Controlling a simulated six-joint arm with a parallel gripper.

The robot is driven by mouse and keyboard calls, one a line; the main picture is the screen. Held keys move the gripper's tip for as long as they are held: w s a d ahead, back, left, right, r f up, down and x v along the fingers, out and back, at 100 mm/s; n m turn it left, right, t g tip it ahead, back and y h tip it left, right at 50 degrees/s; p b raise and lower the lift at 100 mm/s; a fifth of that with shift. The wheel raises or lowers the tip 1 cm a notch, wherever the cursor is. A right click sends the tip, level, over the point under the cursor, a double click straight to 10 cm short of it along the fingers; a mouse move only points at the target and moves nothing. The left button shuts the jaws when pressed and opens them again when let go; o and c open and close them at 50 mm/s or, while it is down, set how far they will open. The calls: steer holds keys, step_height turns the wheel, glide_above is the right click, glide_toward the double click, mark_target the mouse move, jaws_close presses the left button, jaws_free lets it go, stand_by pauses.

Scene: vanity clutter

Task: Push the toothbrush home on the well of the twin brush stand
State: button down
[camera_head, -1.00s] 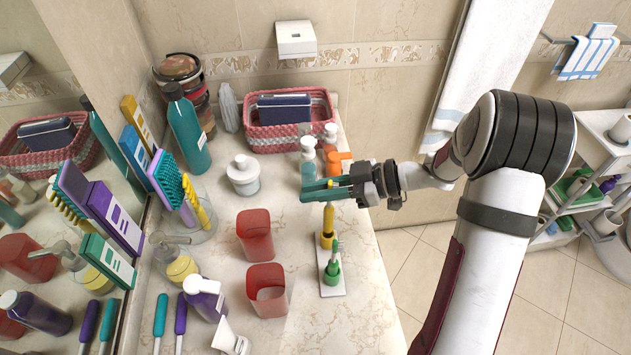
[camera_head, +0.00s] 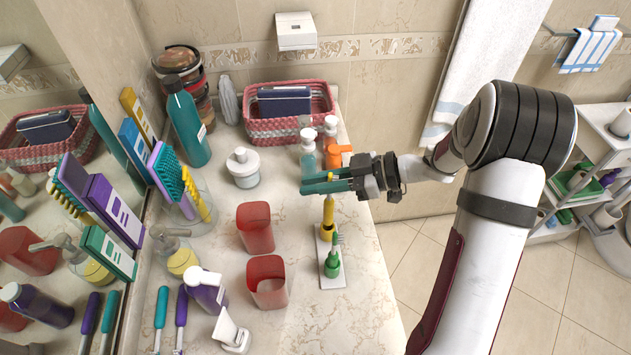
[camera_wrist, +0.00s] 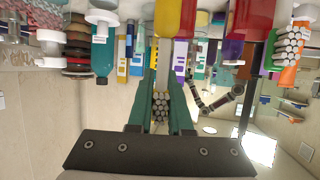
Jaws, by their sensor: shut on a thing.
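The yellow toothbrush (camera_head: 328,211) stands about upright, its lower end at the yellow well (camera_head: 326,235) of the twin brush stand (camera_head: 333,282). I cannot tell how deep it sits. My gripper (camera_head: 327,184) is shut on the toothbrush near its head, from the right, above the stand. In the wrist view, the teal fingers (camera_wrist: 162,98) close around the toothbrush (camera_wrist: 168,52), with its pale bristles between them. The stand's green well holds a green toothbrush (camera_head: 336,243), nearer the camera.
Two red cups (camera_head: 267,282) stand left of the stand. A pink basket (camera_head: 266,126) lies at the back. The counter is bare in front of the stand.

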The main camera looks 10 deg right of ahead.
steer(key=shift+f, duration=2.85)
steer(key=c, duration=0.8)
jaws_free()
steer(key=shift+o, duration=0.2)
glide_toward(328, 199)
steer(key=d, duration=0.3)
